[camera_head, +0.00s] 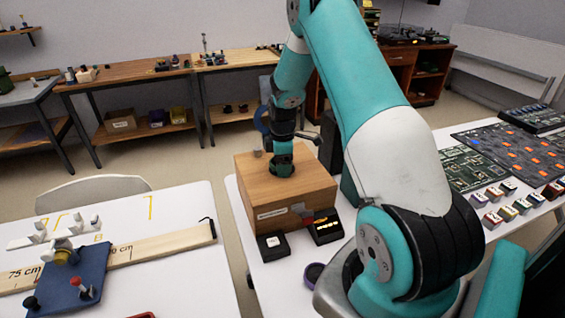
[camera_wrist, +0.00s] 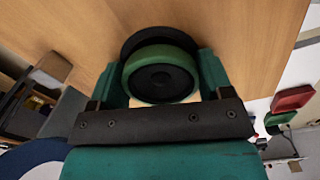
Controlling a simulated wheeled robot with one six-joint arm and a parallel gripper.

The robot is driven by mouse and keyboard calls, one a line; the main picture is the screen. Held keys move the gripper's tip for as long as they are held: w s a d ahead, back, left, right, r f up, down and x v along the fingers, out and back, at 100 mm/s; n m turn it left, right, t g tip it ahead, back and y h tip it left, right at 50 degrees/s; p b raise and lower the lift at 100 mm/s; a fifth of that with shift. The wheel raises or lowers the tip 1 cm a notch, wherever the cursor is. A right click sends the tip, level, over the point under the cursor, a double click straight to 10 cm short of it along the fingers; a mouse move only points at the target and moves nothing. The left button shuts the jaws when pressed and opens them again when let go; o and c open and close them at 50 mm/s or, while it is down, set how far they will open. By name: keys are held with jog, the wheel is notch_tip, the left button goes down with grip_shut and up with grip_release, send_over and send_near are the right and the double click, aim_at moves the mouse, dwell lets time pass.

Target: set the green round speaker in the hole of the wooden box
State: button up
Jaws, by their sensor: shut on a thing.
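The wooden box (camera_head: 312,190) stands on the white table in the head view, and its top fills much of the wrist view (camera_wrist: 235,30). My gripper (camera_head: 281,166) is over the box top, pointing down. In the wrist view my gripper (camera_wrist: 161,68) is shut on the green round speaker (camera_wrist: 162,52), with one finger on each side of it. The speaker's dark round face (camera_wrist: 160,80) points toward the wrist camera. A dark round hole (camera_wrist: 150,35) shows just beyond the speaker, which overlaps it. I cannot tell whether the speaker is inside the hole or above it.
A small black box (camera_head: 273,246) and a black case with yellow items (camera_head: 325,229) stand before the wooden box. Another white table (camera_head: 190,270) at left holds a wooden ruler (camera_head: 170,243) and a blue block (camera_head: 75,277).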

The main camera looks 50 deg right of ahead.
jog(key=shift+s+d+f, duration=0.1)
jog(key=shift+s+f, duration=0.15)
jog(key=shift+f, duration=0.15)
jog(key=o, duration=1.2)
jog(key=shift+c, duration=0.2)
jog(key=shift+f, duration=0.1)
notch_tip(320, 180, up, 18)
jog(key=r+b, duration=0.1)
jog(key=b, duration=0.1)
jog(key=s+a+r+m+t+y, duration=0.15)
jog(key=s+a, duration=0.25)
jog(key=a, duration=0.8)
jog(key=s+a+r+n+y, duration=0.1)
jog(key=s+a+r, duration=0.2)
jog(key=a, duration=0.9)
jog(key=s+a+m+g+y, duration=0.1)
jog(key=s+a+m, duration=0.1)
jog(key=s+a, duration=1)
jog(key=s, duration=0.5)
jog(key=shift+s+f+y, duration=0.15)
jog(key=shift+f+y, duration=0.1)
jog(key=shift+y, duration=0.1)
